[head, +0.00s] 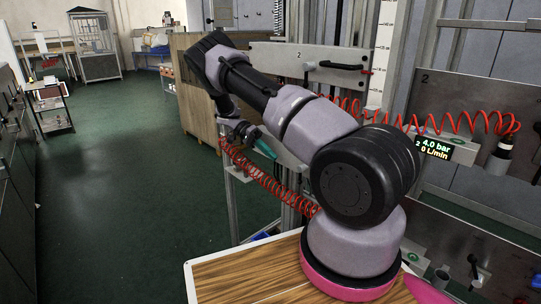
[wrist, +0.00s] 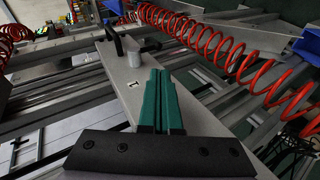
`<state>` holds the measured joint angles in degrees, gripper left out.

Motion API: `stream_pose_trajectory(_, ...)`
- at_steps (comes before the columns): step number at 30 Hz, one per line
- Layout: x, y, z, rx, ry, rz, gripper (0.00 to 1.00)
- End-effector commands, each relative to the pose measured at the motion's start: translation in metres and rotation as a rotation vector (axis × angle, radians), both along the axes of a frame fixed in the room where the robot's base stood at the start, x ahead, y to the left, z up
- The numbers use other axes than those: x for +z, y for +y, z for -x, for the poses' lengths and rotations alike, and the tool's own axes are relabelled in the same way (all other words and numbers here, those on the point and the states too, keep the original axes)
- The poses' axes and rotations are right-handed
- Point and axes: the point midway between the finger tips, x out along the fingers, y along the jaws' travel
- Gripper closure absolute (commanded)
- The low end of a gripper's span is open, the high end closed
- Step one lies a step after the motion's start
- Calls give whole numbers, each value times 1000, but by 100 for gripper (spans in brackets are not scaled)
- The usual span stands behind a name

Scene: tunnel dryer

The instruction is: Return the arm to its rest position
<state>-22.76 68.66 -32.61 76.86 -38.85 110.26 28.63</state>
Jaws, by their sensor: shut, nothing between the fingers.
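My gripper (head: 265,148) shows in the head view at the far end of my arm, left of centre, beside a red coiled hose (head: 262,178). My arm rises from the pink-ringed base on the wood-topped surface (head: 240,276), reaches to the upper left and folds back down at the elbow. In the wrist view my gripper (wrist: 160,76) has its two teal fingers side by side and closed, with nothing held.
A pressure display (head: 434,147) reads 4.0 bar and 0 L/min. The green floor (head: 110,190) at left is clear. Metal rails lie around the gripper.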

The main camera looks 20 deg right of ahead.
Motion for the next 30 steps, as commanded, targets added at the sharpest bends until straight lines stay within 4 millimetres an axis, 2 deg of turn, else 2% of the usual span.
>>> stream_pose_trajectory(10, 1, 0, 0, 1, -1, -2, 100)
stream_pose_trajectory(14, 14, 0, 0, 0, -22, -46, 100)
stream_pose_trajectory(17, 39, 2, 2, 1, -61, -134, 100)
stream_pose_trajectory(23, 106, 10, 15, 42, -186, -371, 100)
stream_pose_trajectory(30, 183, 23, 44, 147, -368, -617, 100)
